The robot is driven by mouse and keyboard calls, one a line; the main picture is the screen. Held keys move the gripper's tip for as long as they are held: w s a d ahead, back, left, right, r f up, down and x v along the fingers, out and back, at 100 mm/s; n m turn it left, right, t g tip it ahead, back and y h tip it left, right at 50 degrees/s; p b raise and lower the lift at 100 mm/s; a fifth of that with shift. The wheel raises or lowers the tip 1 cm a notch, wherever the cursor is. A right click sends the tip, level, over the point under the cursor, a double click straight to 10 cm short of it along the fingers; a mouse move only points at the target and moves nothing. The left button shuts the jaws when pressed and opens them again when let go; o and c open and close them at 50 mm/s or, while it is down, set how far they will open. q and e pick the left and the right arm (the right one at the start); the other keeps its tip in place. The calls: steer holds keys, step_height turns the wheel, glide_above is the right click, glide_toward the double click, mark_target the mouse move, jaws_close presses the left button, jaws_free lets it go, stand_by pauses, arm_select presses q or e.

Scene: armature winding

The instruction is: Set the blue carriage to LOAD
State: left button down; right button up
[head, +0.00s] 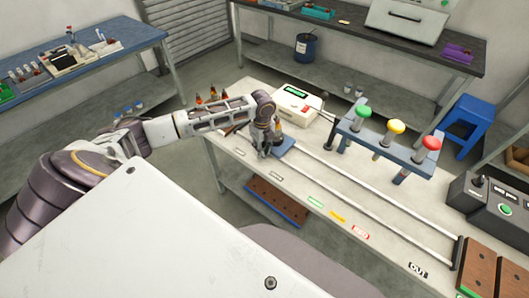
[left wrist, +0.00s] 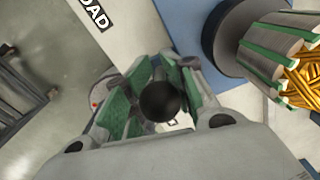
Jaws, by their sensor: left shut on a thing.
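The blue carriage (head: 286,146) sits at the left end of two rails on the white bench. In the left wrist view its blue plate (left wrist: 182,22) carries a dark round base and an armature (left wrist: 285,50) with green slots and copper windings. My left gripper (head: 264,151) is at the carriage's near side. In the left wrist view its green-padded fingers (left wrist: 158,95) are shut around a black ball knob (left wrist: 160,102). A black label (left wrist: 94,13) reading "OAD", partly cut off, lies beside the carriage. My right gripper is not in view.
The rails (head: 375,187) run right to a dark end stop. A blue stand with green, yellow and red knobs (head: 397,127) rises behind them. A white meter box (head: 297,104) stands behind the carriage.

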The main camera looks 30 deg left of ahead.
arm_select(q)
steer(key=a, duration=0.2)
steer(key=a+r+p, duration=0.1)
steer(key=shift+w+a, duration=0.3)
steer(key=shift+w, duration=0.05)
steer(key=a, duration=0.2)
steer(key=a+p, duration=0.1)
steer(key=a, duration=0.2)
steer(key=shift+w+a+p, duration=0.35)
steer(key=shift+a, duration=0.05)
steer(key=shift+a+f, duration=0.1)
steer(key=shift+a, duration=0.5)
steer(key=c, duration=1.5)
jaws_free()
steer(key=shift+a, duration=0.1)
steer(key=shift+c, duration=0.2)
steer(key=shift+o, duration=0.4)
steer(key=shift+s, duration=0.2)
steer(key=shift+f, duration=0.2)
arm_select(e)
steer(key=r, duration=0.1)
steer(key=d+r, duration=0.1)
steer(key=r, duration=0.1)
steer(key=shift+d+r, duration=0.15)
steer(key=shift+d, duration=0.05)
arm_select(q)
steer(key=shift+d, duration=0.2)
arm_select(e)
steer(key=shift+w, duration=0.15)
